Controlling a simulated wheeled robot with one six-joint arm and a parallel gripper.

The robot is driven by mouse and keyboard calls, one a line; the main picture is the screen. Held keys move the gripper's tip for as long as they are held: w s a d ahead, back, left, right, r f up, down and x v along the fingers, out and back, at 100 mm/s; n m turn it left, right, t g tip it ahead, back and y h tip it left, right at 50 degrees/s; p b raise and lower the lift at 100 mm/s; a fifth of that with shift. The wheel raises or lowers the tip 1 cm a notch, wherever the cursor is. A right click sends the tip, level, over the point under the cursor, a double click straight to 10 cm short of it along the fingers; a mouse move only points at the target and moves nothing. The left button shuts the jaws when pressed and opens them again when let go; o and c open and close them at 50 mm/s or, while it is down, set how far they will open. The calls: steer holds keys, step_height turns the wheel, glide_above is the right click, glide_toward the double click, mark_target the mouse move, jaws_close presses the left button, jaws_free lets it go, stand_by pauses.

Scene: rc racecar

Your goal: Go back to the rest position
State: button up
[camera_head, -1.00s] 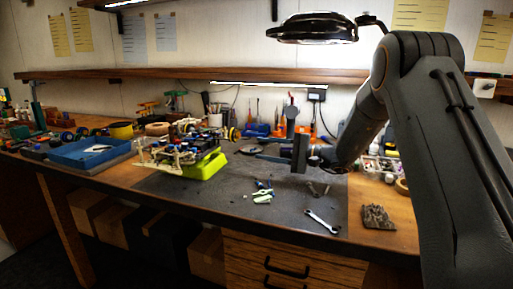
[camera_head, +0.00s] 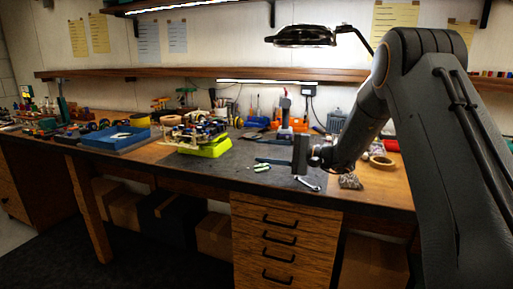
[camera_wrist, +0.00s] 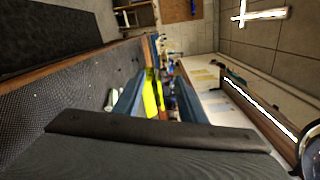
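My gripper (camera_head: 258,151) hangs over the right part of the workbench in the head view, its fingers pointing left. In the wrist view my gripper (camera_wrist: 159,88) shows two blue fingers standing apart with nothing held between them. The RC car (camera_head: 196,129) sits on a bright yellow-green stand (camera_head: 207,149), left of my gripper and apart from it. The stand also shows in the wrist view (camera_wrist: 150,95), in the distance between the fingers.
A blue tray (camera_head: 115,138) lies on the bench's left part. A wrench (camera_head: 309,184) and a small green-handled tool (camera_head: 262,168) lie near the front edge. A lamp (camera_head: 305,36) and a shelf (camera_head: 140,72) are above. The floor in front is clear.

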steer(key=s+d+f+n+g+h+p, duration=0.1)
steer(key=s+f+g+h, duration=0.25)
steer(key=s, duration=0.75)
steer(key=s+f+n+g+h, duration=0.1)
steer(key=s+f+g+h, duration=0.25)
steer(key=s, duration=0.65)
steer(key=s+d+f+n+h, duration=0.2)
steer(key=s+d+h, duration=0.2)
steer(key=s+d, duration=0.3)
steer(key=s+d+f+n+t+h+p, duration=0.1)
steer(key=s+d+h, duration=0.4)
steer(key=s, duration=0.8)
steer(key=d+f+n, duration=0.1)
steer(key=d+n, duration=0.1)
steer(key=d, duration=0.1)
steer(key=shift+s+d+f+h+p, duration=0.2)
steer(key=shift+s+h+p, duration=0.1)
steer(key=shift+s, duration=0.1)
